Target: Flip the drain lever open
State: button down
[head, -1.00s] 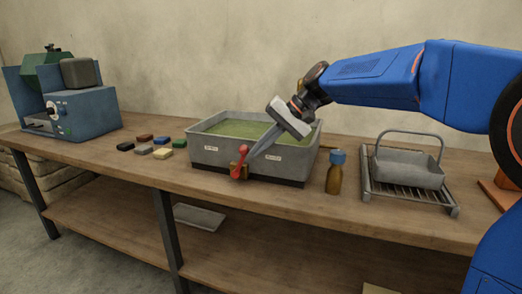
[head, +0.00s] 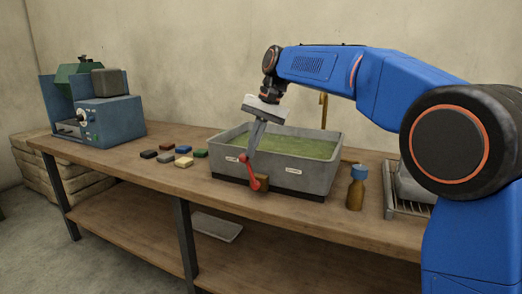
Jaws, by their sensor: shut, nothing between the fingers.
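The drain lever (head: 249,172) is a red bar with rounded ends at the front wall of the grey tank (head: 308,180). It slants from upper left to lower right. Its lower end is at a small brass valve body (head: 262,182). My gripper (head: 251,150) points down in front of the tank, its fingers shut and empty. The fingertips are at the lever's upper end; I cannot tell whether they touch it. The tank holds greenish liquid (head: 300,147).
A brown bottle with a blue cap (head: 357,187) stands right of the tank. A rack (head: 395,205) is partly behind my arm. Several coloured blocks (head: 184,162) lie left of the tank. A blue machine (head: 110,120) stands far left on the wooden bench (head: 130,175).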

jog(key=shift+w+a+f, duration=0.2)
jog(key=shift+w+a, duration=0.1)
jog(key=shift+a, duration=0.45)
jog(key=shift+w+a+f, duration=0.15)
jog(key=shift+w+a, duration=0.1)
jog(key=shift+a, duration=0.45)
